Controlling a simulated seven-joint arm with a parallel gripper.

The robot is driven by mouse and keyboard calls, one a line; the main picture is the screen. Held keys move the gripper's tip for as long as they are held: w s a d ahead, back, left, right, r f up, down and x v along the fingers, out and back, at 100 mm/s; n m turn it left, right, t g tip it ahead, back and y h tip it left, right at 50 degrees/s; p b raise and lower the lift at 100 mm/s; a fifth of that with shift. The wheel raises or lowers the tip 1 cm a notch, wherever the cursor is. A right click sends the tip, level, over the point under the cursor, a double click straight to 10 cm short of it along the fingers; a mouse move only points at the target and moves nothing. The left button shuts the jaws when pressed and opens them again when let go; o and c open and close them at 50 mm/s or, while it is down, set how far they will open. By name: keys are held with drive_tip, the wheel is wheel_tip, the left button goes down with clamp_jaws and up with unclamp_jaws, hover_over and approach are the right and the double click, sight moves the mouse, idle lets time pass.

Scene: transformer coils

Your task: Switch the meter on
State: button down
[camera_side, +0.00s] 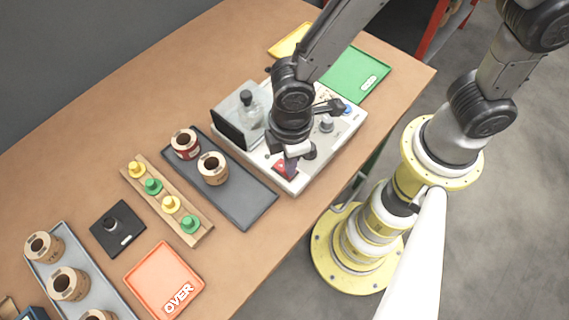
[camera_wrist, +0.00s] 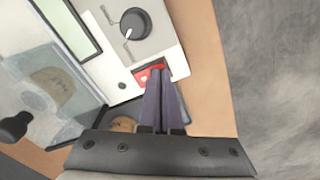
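The meter is a white box (camera_side: 340,137) near the right side of the table, with a clear lidded cover (camera_side: 238,113) on its left part. A red switch (camera_side: 284,168) sits at its front corner. In the wrist view the red switch (camera_wrist: 147,73) is partly hidden behind my fingertips. My gripper (camera_side: 299,152) is low over this corner, pointing down. In the wrist view my gripper (camera_wrist: 155,82) has its two fingers together with nothing seen between them. The tips are at the switch; I cannot tell if they touch it. The switch's position is unclear.
A black dial (camera_wrist: 136,23) and a display (camera_wrist: 68,28) are on the panel near my fingers. A dark tray (camera_side: 245,205) with two coils lies left of the meter. A green tray (camera_side: 355,74) lies behind it. The table edge is close in front.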

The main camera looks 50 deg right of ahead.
drive_tip(key=shift+f, duration=0.15)
drive_tip(key=shift+r, duration=3.55)
